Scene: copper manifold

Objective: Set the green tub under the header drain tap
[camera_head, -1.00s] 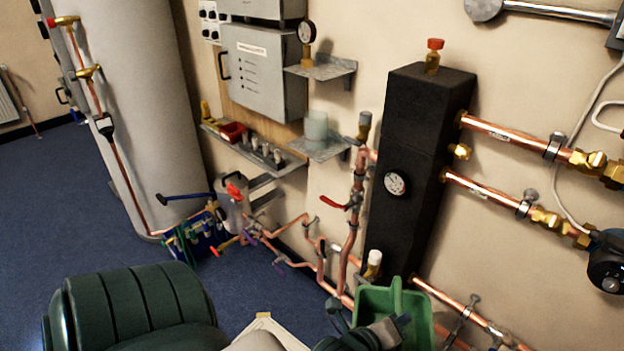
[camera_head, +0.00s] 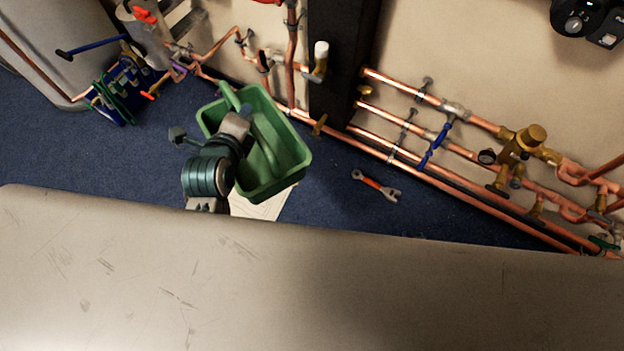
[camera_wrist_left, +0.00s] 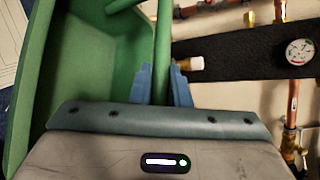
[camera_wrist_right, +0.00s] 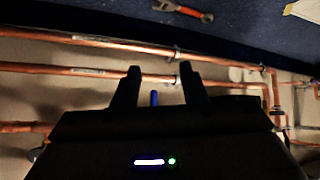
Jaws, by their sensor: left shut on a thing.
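The green tub (camera_head: 292,160) hangs from my left gripper (camera_head: 243,122) in front of the foot of the black header (camera_head: 338,70). In the left wrist view my left gripper (camera_wrist_left: 163,88) has its blue fingers shut on the tub's green handle bar (camera_wrist_left: 162,40). The tub looks empty and tilted; its height above the floor is hard to tell. A brass tap (camera_head: 320,125) shows low at the header's foot, just right of the tub's rim. A white-capped fitting (camera_head: 321,50) is higher, on the header's left. My right gripper (camera_wrist_right: 160,82) is open and empty, facing copper pipes.
Copper pipes (camera_head: 430,168) run low along the wall to the right, with a blue-handled valve (camera_head: 436,143). An orange-handled wrench (camera_head: 377,187) and a pale sheet (camera_head: 262,206) lie on the blue floor. A blue crate of tools (camera_head: 112,95) stands left. Floor between is clear.

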